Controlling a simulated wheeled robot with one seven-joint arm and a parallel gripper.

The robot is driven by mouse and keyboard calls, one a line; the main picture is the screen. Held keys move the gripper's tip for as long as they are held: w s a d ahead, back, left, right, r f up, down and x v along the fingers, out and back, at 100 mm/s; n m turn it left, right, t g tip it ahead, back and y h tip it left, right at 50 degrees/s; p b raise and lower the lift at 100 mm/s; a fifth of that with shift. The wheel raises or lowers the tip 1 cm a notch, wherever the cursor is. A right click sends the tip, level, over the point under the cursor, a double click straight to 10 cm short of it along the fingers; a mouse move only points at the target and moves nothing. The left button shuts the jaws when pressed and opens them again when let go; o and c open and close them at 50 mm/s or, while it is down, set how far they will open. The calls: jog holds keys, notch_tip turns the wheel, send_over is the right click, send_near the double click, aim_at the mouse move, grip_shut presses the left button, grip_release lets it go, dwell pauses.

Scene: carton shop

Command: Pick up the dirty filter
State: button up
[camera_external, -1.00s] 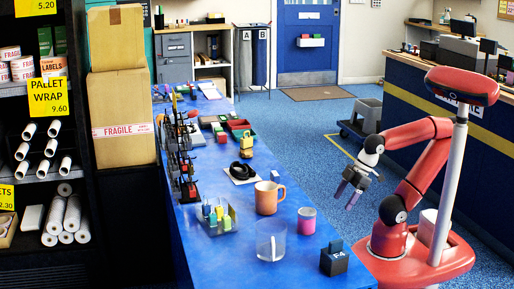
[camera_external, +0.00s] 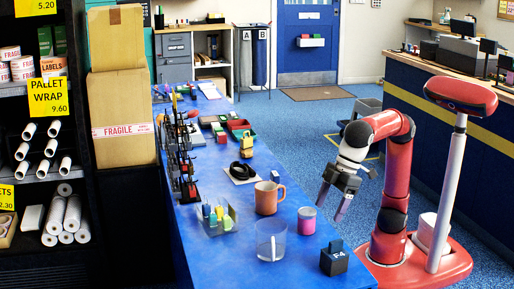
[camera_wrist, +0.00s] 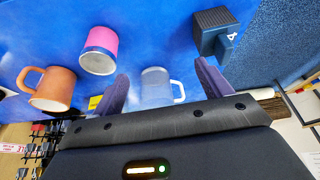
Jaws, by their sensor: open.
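No thing in view is clearly marked as the dirty filter. A dark box-shaped block (camera_external: 334,263) with a blue tab and white "F4" marking stands at the near right of the blue table. In the wrist view this block (camera_wrist: 212,32) shows a ribbed face at the top right; I cannot tell if it is the filter. My gripper (camera_external: 333,204) is open and empty, fingers pointing down, at the table's right edge beyond the pink cup.
An orange mug (camera_external: 267,197), a pink cup (camera_external: 307,221) and a clear mug (camera_external: 271,240) stand near the block. A clear holder with coloured pieces (camera_external: 217,218) and a black ring on a white sheet (camera_external: 242,172) lie farther left. The blue table (camera_external: 212,262) is bare at the front left.

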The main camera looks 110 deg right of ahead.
send_near(337, 241)
notch_tip(337, 241, down, 4)
jog(key=shift+w+a+f+b, duration=0.25)
jog(key=shift+w+f+b, duration=0.1)
jog(key=shift+w, duration=0.1)
jog(key=x, duration=0.5)
jog(key=w+b+x, duration=0.1)
jog(key=x, duration=0.1)
jog(key=shift+d, duration=0.2)
jog(key=c, duration=1.1)
